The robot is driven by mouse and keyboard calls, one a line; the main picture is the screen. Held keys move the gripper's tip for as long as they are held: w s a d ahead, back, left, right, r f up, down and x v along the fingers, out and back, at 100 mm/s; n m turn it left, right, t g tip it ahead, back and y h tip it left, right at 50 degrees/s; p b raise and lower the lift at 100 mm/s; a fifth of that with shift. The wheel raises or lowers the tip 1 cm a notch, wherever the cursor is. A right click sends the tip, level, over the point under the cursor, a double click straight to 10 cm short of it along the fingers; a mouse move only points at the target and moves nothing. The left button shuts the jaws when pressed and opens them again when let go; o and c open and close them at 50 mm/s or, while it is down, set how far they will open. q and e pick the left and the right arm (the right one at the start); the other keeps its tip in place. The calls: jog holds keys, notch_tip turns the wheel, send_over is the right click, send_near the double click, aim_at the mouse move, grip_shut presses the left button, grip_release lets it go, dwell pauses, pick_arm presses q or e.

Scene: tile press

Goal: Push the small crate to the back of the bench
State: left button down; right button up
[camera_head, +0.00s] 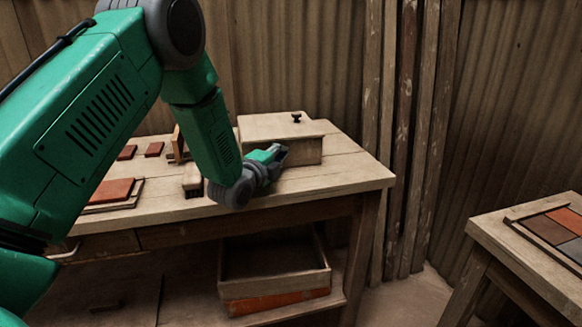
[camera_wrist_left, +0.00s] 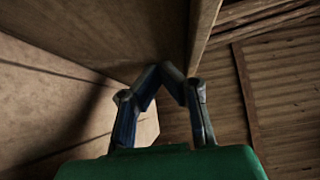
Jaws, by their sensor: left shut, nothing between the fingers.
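A small wooden crate (camera_head: 285,150), closed by a flat lid with a dark knob, stands on the bench top (camera_head: 345,178) toward the wall. My left gripper (camera_head: 281,153) is shut and empty, low in front of the crate's near face. It overlaps the crate in the head view, and I cannot tell whether they touch. In the left wrist view the shut fingertips (camera_wrist_left: 171,70) meet close to brown wooden surfaces. My left arm hides part of the bench and the crate's left end. My right gripper is out of view.
A brush (camera_head: 193,181) stands just left of my gripper. Red tiles (camera_head: 112,190) lie further left. An open wooden box (camera_head: 275,262) sits on the lower shelf. A corrugated wall (camera_head: 290,50) rises behind. The bench right of the crate is clear.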

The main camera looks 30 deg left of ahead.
pick_arm(q)
jog(key=w+a, duration=0.1)
jog(key=a, duration=0.1)
jog(key=w+a, duration=0.2)
jog(key=w+a+b, duration=0.1)
jog(key=w+a, duration=0.1)
jog(key=shift+w+a+f, duration=0.1)
jog(key=shift+a+f, duration=0.05)
jog(key=shift+a, duration=0.1)
jog(key=shift+w, duration=0.2)
